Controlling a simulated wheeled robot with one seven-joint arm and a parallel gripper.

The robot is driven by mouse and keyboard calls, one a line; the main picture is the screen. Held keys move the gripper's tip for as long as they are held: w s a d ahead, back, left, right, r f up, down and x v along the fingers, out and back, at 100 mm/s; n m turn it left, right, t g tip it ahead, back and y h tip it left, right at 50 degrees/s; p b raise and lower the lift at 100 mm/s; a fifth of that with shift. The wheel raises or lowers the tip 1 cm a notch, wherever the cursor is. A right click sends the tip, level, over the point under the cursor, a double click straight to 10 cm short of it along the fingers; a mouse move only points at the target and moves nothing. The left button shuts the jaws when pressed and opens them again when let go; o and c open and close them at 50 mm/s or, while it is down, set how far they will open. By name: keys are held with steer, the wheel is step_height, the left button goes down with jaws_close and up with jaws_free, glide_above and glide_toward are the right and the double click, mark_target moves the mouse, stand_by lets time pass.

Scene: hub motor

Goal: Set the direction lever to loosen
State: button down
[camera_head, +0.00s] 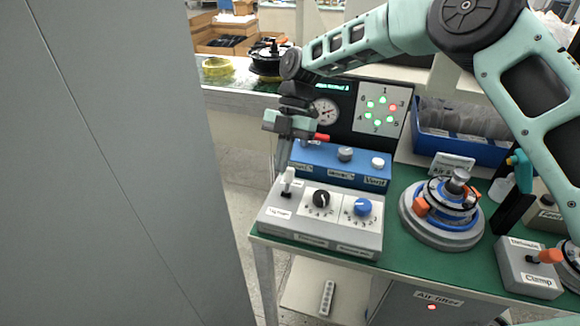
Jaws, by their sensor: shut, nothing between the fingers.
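The grey control box (325,235) stands at the front left of the green bench. Its direction lever, with a white knob (288,176), is on the box's left part, behind a label that seems to read "Tighten" (279,212). My gripper (283,166) points down just above and beside the white knob. Its fingers are shut with nothing between them. I cannot tell whether they touch the knob. The label on the lever's far side is too small to read, so the lever's exact setting is unclear.
Black (322,199) and blue (362,207) dials sit right of the lever. A blue box (345,161) with knobs is behind, near a red handle (322,137). A round hub fixture (441,212) and a clamp box (527,268) stand to the right. A grey panel (120,170) fills the left.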

steer(key=w+d+r+b, duration=0.1)
steer(key=w+d+r, duration=0.1)
steer(key=w+r, duration=0.3)
steer(key=shift+r, duration=0.2)
steer(key=shift+w, duration=0.1)
steer(key=s+a+r+m+t+h, duration=0.1)
steer(key=s+r+m, duration=0.1)
steer(key=s+m, duration=0.5)
steer(key=s+a+r+m+t+h, duration=0.1)
steer(key=s+r+m+t, duration=0.15)
steer(key=s, duration=0.85)
steer(key=s+d+f+m+t, duration=0.1)
steer(key=s+d+m, duration=0.5)
steer(key=s, duration=0.2)
steer(key=s+d+f+m+t, duration=0.1)
steer(key=s+d+f+m, duration=0.1)
steer(key=s+d+m, duration=0.5)
steer(key=shift+s+f, duration=0.25)
steer(key=shift+s, duration=1)
